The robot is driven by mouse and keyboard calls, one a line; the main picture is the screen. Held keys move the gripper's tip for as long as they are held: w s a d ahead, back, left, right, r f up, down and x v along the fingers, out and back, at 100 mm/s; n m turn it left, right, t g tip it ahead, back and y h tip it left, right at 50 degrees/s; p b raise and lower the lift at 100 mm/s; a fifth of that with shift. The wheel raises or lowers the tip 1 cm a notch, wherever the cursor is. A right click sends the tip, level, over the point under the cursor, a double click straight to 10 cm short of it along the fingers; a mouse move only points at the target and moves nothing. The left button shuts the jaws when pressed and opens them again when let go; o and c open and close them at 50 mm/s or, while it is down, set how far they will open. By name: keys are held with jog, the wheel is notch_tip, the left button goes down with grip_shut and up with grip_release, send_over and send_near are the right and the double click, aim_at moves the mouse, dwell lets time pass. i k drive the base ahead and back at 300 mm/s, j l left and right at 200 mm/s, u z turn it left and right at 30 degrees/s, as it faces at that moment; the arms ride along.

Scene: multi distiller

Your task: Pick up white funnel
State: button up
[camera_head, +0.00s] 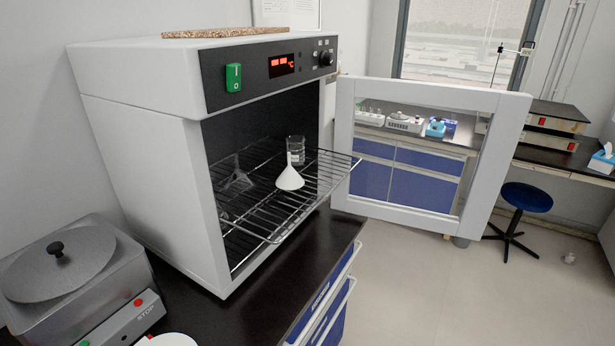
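The white funnel (290,179) stands on the upper wire rack (262,215) of the drying oven (150,140), wide end down and narrow stem up. The rack sticks out of the oven's front opening. A clear glass beaker (296,146) is right behind the funnel; I cannot tell whether they touch. Another clear glass piece (237,180) lies on the rack to the left, deeper inside.
The oven door (345,150) is swung open to the right, with a window in its frame. A grey metal device with a lid (60,262) stands at the lower left on the dark bench (270,310). Open floor (430,290) lies to the right, with a blue stool (527,197) further back.

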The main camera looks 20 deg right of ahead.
aim_at(290, 179)
jog(key=i+j+z, duration=0.15)
jog(key=z, duration=0.25)
jog(key=i+j+z, duration=0.1)
jog(key=j+z, duration=0.25)
jog(key=i+j+z, duration=0.1)
jog(key=j+z, duration=0.15)
jog(key=z, duration=0.15)
